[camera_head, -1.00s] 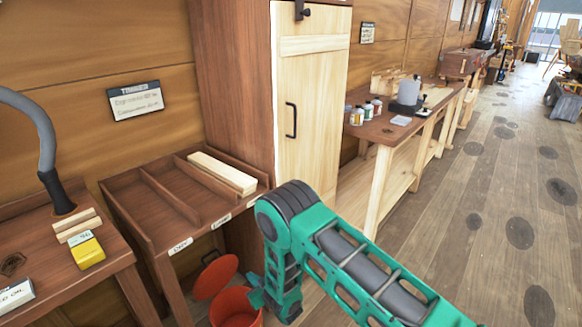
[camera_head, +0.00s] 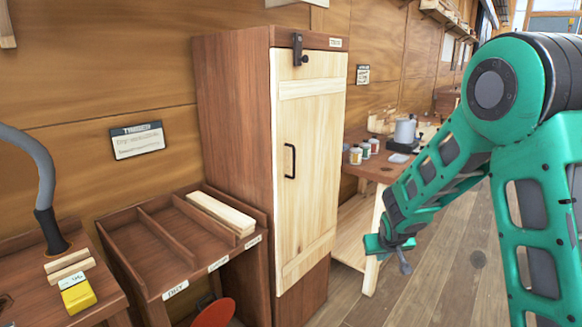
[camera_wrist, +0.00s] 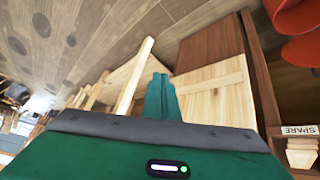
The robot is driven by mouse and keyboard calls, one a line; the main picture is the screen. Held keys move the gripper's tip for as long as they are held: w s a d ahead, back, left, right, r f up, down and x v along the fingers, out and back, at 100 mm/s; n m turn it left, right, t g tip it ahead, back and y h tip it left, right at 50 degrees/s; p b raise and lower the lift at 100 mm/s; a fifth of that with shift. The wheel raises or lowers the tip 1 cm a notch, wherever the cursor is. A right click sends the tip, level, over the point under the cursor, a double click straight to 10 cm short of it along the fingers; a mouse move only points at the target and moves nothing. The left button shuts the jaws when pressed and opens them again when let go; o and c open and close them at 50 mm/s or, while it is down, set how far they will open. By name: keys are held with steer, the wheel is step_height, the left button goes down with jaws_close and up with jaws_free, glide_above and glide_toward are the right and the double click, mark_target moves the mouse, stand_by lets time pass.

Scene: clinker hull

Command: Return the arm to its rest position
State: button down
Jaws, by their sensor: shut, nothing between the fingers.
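My green arm is bent at the right side of the head view, with its elbow high. My gripper (camera_head: 389,246) hangs in front of the workbench beyond the cabinet, to the right of the cabinet door, and holds nothing. In the wrist view my gripper's fingers (camera_wrist: 161,97) are together, with the pale cabinet door and a bench leg behind them.
A tall cabinet (camera_head: 232,120) with a closed pale door (camera_head: 308,150) stands mid-view. A divided rack (camera_head: 130,249) with a pale timber piece (camera_head: 220,213) is left of it. A red bin lid (camera_head: 213,314) is below. A workbench (camera_head: 385,172) holds bottles. Floor at right is open.

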steer(key=s+d+r+m+g, duration=0.1)
steer(key=s+d+r, duration=0.2)
steer(key=s+d, duration=0.3)
steer(key=s+d+r+m+g, duration=0.2)
steer(key=s+d+r, duration=0.1)
steer(key=s, duration=0.5)
steer(key=s+d+r+m+g, duration=0.1)
steer(key=s+d+r, duration=0.35)
steer(key=s, duration=0.25)
steer(key=s+r+m+g+y, duration=0.1)
steer(key=s+r+m+g, duration=0.1)
steer(key=s, duration=2)
steer(key=shift+a+r+m+g+y, duration=0.2)
steer(key=shift+r+m+g+y, duration=0.1)
steer(key=shift+g+y, duration=0.1)
steer(key=shift+w+f, duration=0.25)
steer(key=shift+w, duration=0.4)
